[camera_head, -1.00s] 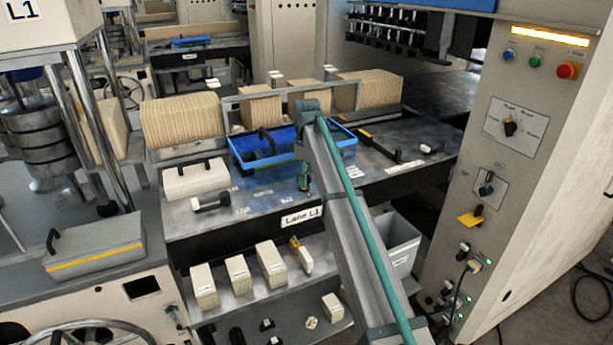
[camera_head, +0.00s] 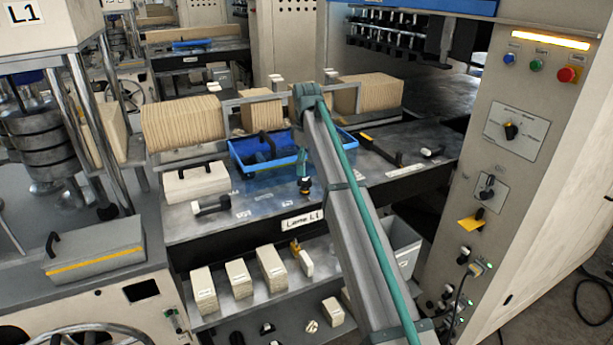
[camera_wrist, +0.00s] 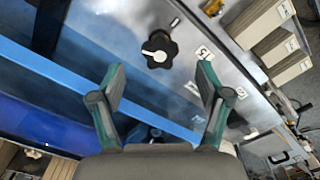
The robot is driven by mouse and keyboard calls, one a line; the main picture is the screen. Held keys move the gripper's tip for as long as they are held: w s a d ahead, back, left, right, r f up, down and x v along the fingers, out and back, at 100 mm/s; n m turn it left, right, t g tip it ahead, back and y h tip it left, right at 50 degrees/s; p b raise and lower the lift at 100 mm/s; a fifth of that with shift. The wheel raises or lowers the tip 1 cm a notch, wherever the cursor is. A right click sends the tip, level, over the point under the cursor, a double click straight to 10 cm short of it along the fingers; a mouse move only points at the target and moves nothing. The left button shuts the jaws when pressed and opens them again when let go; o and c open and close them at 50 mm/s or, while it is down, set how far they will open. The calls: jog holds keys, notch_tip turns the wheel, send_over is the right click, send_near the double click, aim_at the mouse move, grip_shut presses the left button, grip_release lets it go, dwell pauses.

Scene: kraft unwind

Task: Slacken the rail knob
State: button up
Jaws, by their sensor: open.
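The knob (camera_wrist: 158,47) is black and lobed with a white pointer-like mark on top. In the wrist view it sits on the grey bench top, just beyond the gap between my fingertips. My gripper (camera_wrist: 160,75) is open, with its two teal fingers spread apart and nothing between them. The fingers do not touch the knob.
The blue tray (camera_head: 240,167) stands on the bench close to my gripper; its rim (camera_wrist: 90,85) crosses below my fingers in the wrist view. Several pale blocks (camera_head: 271,268) stand on the lower shelf.

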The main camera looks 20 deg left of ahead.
aim_at(306, 180)
notch_tip(306, 180, up, 6)
dwell(0.4)
jog(key=shift+r, duration=0.1)
